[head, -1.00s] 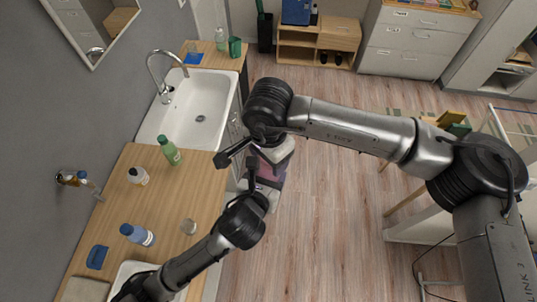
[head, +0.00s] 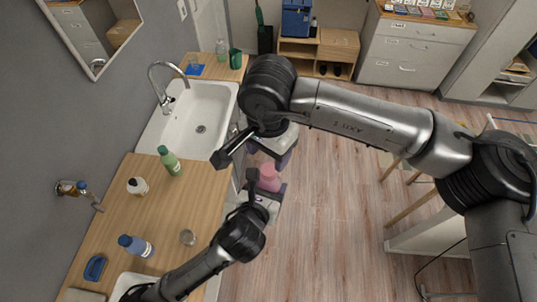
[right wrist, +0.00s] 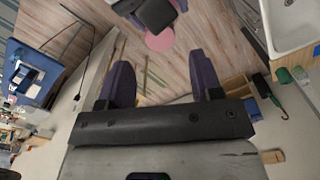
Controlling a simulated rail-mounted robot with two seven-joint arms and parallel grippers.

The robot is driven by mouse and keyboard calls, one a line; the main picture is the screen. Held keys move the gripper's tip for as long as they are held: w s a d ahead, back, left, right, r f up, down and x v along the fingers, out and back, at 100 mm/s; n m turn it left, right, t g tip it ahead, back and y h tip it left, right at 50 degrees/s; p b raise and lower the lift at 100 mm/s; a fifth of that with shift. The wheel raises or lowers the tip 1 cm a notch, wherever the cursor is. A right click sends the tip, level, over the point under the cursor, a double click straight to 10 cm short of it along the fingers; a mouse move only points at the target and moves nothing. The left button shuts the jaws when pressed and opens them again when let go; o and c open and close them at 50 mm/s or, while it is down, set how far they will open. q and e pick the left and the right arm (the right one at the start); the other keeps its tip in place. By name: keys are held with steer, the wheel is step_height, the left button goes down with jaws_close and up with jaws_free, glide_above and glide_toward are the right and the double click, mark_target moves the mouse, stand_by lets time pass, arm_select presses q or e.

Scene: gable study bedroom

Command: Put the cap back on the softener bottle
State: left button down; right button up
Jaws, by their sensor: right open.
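A pink rounded thing (head: 269,178), seemingly the softener bottle, is held up off the counter, over the floor. My left gripper (head: 268,188) is around it and appears shut on it; the arm hides part of the grip. My right gripper (head: 274,154) is just above it in the head view, apart from it. In the right wrist view the right gripper (right wrist: 163,78) has its two purple fingers wide apart with nothing between them. The pink thing (right wrist: 160,40) shows beyond them, partly behind a dark part of the left gripper. I cannot make out a separate cap.
The sink (head: 185,115) lies behind. The floor (head: 340,210) right of my grippers is clear.

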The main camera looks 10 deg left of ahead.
mark_target(269, 169)
steer(key=shift+r+n, duration=0.7)
steer(key=shift+f, duration=0.15)
steer(key=shift+f, duration=3.9)
steer(key=shift+c, duration=0.3)
steer(key=c, duration=0.9)
steer(key=shift+o, duration=0.2)
steer(key=shift+m, duration=1.8)
